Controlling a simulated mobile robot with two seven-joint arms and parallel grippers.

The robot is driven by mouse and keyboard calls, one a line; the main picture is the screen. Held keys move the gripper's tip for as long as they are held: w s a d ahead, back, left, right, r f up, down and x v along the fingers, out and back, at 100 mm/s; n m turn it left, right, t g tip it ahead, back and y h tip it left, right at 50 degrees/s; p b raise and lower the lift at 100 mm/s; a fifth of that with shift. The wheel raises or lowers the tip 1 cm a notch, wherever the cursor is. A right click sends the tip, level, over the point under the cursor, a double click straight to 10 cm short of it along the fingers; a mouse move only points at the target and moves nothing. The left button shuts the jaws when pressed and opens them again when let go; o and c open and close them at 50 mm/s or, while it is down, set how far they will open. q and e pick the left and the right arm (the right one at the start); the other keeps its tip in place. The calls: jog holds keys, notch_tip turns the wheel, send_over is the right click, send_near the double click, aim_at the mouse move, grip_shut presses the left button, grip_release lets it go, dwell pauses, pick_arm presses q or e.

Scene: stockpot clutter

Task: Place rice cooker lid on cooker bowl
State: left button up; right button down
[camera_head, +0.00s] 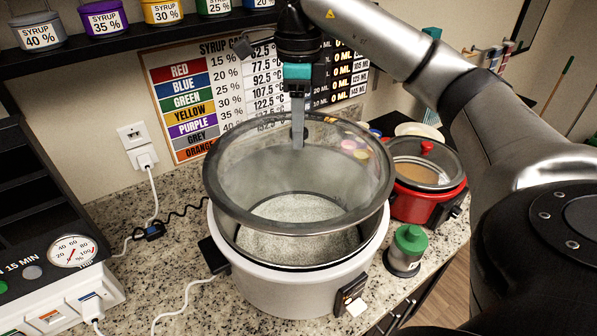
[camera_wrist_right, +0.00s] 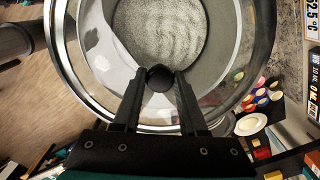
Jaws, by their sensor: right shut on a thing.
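The white cooker bowl (camera_head: 285,285) stands on the counter, with pale grains inside. The glass lid (camera_head: 235,170) with a metal rim is held above the bowl, tilted, its near edge low over the bowl and its far edge higher. My right gripper (camera_head: 298,140) comes from above and is shut on the lid's dark knob. In the right wrist view the fingers (camera_wrist_right: 158,85) close around the black knob, and the grains show through the lid glass (camera_wrist_right: 100,60). My left gripper is not in view.
A red cooker (camera_head: 415,205) with a glass lid stands at the right. A green-topped jar (camera_head: 406,250) stands beside the white cooker. A machine with a dial (camera_head: 72,251) is at the left. Syrup containers (camera_head: 103,20) line the shelf. Cords cross the counter at left.

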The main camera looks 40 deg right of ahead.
notch_tip(320, 180, down, 5)
jog(key=shift+r, duration=0.15)
notch_tip(320, 180, down, 4)
jog(key=shift+r, duration=0.25)
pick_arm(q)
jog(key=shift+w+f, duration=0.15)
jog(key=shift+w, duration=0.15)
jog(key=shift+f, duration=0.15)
pick_arm(e)
jog(key=shift+f, duration=0.15)
jog(key=shift+c, duration=2.2)
grip_release()
